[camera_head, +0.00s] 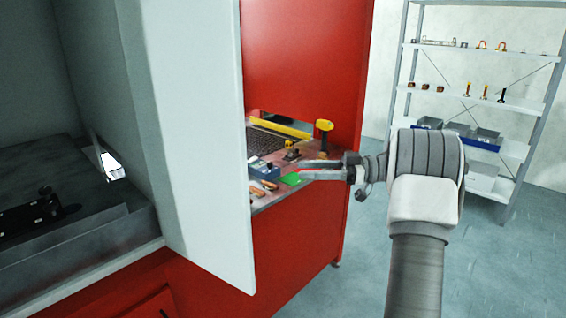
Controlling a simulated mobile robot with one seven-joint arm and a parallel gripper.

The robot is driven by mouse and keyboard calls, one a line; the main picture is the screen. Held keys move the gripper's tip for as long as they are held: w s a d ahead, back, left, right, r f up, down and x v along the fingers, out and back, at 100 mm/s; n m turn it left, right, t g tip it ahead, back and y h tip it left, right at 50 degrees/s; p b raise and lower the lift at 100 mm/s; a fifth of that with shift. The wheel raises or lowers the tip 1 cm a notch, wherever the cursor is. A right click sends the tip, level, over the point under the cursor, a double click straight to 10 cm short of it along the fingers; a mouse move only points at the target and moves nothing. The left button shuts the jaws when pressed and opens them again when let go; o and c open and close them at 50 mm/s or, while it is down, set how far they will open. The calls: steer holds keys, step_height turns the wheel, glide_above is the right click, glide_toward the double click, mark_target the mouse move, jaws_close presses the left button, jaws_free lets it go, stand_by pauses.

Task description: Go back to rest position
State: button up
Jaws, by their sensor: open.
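My gripper (303,170) is at the end of my arm, which rises from the lower right and points left. Its two fingers are apart, with nothing visible between them. In the picture it overlaps the right part of a worktop (320,155) on a red cabinet. I cannot tell its exact height above that surface. A green flat piece (290,179) shows just left of the fingertips. A blue-grey device (263,168) lies further left.
A white panel (190,140) stands left of the worktop and hides part of it. A yellow-headed tool (324,132) and a dark mesh belt (270,138) are behind the gripper. A shelf rack (478,95) stands at the back right. Floor (510,260) at the right is clear.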

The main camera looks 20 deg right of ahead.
steer(key=w+a+r+m+t+h, duration=0.2)
steer(key=w+r+m+t+h, duration=0.15)
steer(key=r+t+h, duration=0.45)
steer(key=w+a+r+m+t+h, duration=0.2)
steer(key=w+r+m+t+h, duration=0.25)
steer(key=r, duration=0.55)
steer(key=s+a+f+m+g+h, duration=0.1)
steer(key=s+a+f+m+g, duration=0.1)
steer(key=s+a+f+g, duration=0.2)
steer(key=s+a+f+m+g+h, duration=0.2)
steer(key=s+f, duration=0.7)
steer(key=s, duration=1.1)
steer(key=s+a+f+m+g+h, duration=0.1)
steer(key=s+a+f+g, duration=0.5)
steer(key=s, duration=0.7)
steer(key=shift+f+m+g, duration=0.5)
steer(key=shift+f+g, duration=0.05)
steer(key=shift+f, duration=0.25)
steer(key=shift+a+h, duration=0.2)
steer(key=shift+h, duration=0.05)
